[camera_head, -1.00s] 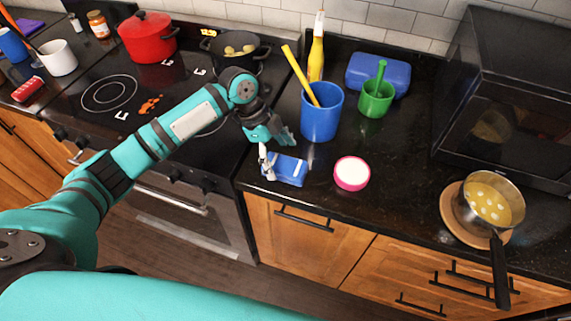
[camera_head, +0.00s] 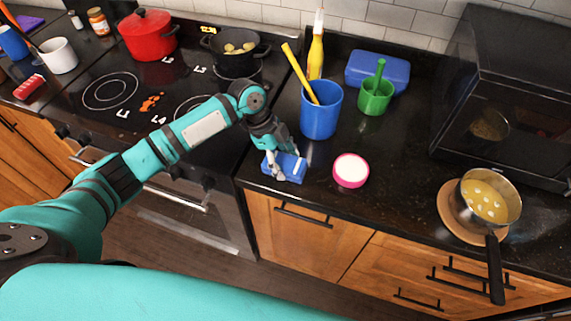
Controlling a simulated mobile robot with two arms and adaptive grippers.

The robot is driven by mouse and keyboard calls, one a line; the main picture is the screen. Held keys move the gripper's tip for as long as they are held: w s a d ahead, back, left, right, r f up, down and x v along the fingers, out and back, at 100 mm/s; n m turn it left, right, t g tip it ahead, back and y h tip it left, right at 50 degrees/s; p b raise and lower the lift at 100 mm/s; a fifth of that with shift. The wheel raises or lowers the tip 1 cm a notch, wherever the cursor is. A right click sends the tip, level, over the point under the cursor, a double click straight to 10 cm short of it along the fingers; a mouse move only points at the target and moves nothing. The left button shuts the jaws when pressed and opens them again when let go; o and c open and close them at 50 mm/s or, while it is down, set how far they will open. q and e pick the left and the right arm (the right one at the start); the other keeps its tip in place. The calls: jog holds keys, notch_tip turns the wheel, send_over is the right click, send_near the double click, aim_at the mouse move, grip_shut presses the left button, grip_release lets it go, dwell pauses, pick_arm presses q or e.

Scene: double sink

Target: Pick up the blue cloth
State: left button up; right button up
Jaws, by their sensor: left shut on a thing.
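The blue cloth (camera_head: 294,168) is a small folded blue piece near the front edge of the dark counter, below the blue cup. My left gripper (camera_head: 284,167) reaches it from above and is shut on it. Its fingers cover part of the cloth. I cannot tell whether the cloth is clear of the counter. My right gripper is not in view.
A blue cup (camera_head: 318,120) with a yellow handle in it stands just behind. A pink-rimmed white bowl (camera_head: 351,171) is close on the right. A green cup (camera_head: 375,97), a blue box (camera_head: 384,72) and a pan (camera_head: 486,203) stand farther right. The stove (camera_head: 150,110) is left.

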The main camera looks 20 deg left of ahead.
aim_at(289, 164)
pick_arm(q)
jog(key=shift+r, duration=0.1)
jog(key=shift+r+b, duration=0.4)
jog(key=shift+r, duration=0.1)
notch_tip(289, 164, up, 2)
jog(key=shift+s+r+b, duration=0.15)
jog(key=shift+b, duration=0.4)
jog(key=s+d+b, duration=0.1)
jog(key=s+d, duration=0.1)
jog(key=s, duration=0.5)
jog(key=s+d+r+b, duration=0.1)
jog(key=s+b, duration=0.1)
jog(key=s, duration=0.6)
jog(key=shift+s+d+r, duration=0.15)
jog(key=shift+d+r, duration=0.1)
jog(key=shift+d, duration=0.15)
